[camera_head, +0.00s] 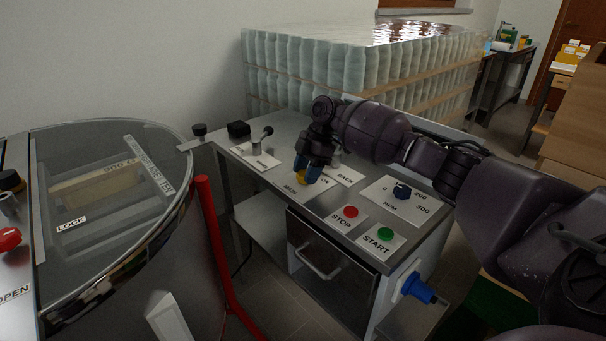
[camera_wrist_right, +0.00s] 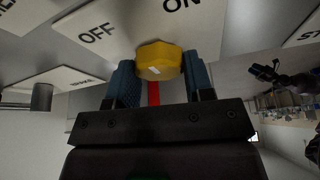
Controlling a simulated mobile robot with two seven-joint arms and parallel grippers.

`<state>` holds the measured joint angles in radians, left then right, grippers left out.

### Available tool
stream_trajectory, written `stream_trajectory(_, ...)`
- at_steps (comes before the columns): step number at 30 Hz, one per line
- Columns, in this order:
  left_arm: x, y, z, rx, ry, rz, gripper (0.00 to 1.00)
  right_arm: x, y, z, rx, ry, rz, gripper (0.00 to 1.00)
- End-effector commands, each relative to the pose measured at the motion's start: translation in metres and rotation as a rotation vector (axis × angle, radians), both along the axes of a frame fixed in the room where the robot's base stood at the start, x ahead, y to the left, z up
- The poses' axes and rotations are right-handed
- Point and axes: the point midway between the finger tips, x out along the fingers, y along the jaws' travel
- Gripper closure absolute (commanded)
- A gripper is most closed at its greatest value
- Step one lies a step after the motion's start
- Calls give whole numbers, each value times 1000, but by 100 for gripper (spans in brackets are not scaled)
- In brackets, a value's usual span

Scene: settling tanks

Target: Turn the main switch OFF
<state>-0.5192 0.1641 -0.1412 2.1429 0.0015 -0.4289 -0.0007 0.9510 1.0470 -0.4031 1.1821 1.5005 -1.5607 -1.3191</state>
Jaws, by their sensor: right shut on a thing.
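The main switch is a yellow knob (camera_head: 300,178) on a white plate marked MAIN on the metal control panel (camera_head: 262,188). My right gripper (camera_head: 313,171) reaches down onto it with blue fingers. In the right wrist view the yellow knob (camera_wrist_right: 160,58) sits between the two fingers of the right gripper (camera_wrist_right: 160,85), which is shut on it. The OFF label (camera_wrist_right: 97,33) is left of the knob, and the ON label lies above it, cut by the frame edge. I cannot tell which label the knob points to.
A round lidded tank (camera_head: 100,215) stands left, with a red bar (camera_head: 210,235) between. Wrapped jars (camera_head: 350,62) stand behind.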

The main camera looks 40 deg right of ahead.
Motion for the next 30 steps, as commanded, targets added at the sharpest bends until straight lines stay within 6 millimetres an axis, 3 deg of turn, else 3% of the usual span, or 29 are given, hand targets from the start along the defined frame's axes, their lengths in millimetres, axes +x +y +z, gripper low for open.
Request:
stream_trajectory(6, -6, 2, -17, 3, 31, 1, 57, 1, 0, -5, 2, 6, 203, 76)
stream_trajectory(15, -9, 2, -25, 2, 45, 4, 57, 2, 1, -3, 1, 2, 432, 76)
stream_trajectory(30, -4, 0, -29, -1, 42, 0, 57, 2, 1, 0, 0, 1, 590, 76)
